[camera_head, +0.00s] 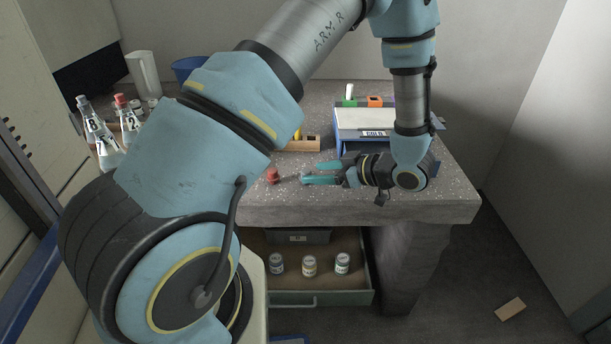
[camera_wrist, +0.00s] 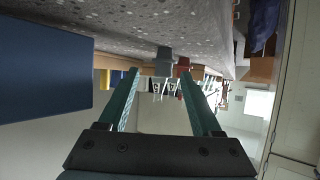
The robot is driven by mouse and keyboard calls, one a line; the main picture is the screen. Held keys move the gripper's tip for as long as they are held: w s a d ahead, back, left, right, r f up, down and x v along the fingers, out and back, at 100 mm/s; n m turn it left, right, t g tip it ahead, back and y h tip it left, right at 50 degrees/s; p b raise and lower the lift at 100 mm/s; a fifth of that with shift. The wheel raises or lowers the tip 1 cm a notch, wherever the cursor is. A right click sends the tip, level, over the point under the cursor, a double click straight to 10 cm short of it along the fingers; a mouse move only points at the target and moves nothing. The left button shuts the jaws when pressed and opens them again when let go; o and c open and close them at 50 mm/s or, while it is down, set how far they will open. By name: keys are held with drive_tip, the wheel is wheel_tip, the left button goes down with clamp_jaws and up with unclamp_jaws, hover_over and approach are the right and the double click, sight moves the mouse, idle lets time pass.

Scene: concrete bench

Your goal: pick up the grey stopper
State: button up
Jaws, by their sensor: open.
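The grey stopper (camera_wrist: 164,62) stands on the speckled bench in the wrist view, which is upside down. It appears in the gap between my fingertips, apart from both fingers. In the head view it is hard to make out against the grey bench near the fingertips. My gripper (camera_head: 308,173) is open and empty, low over the front of the bench, with its teal fingers pointing left. It also shows in the wrist view (camera_wrist: 160,72). A red stopper (camera_head: 272,175) stands just left of the fingertips and also shows in the wrist view (camera_wrist: 183,66).
Numbered flasks (camera_head: 105,140) stand at the bench's left. A blue-and-white box (camera_head: 362,124) stands behind my gripper, and a wooden block (camera_head: 302,144) lies behind the fingertips. Below, an open drawer (camera_head: 320,297) holds several jars. A wooden piece (camera_head: 510,308) lies on the floor.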

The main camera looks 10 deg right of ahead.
sight(306, 170)
drive_tip(key=x, duration=0.4)
drive_tip(key=shift+s+a, duration=0.2)
drive_tip(key=shift+a, duration=0.05)
drive_tip(key=shift+c, duration=0.3)
clamp_jaws()
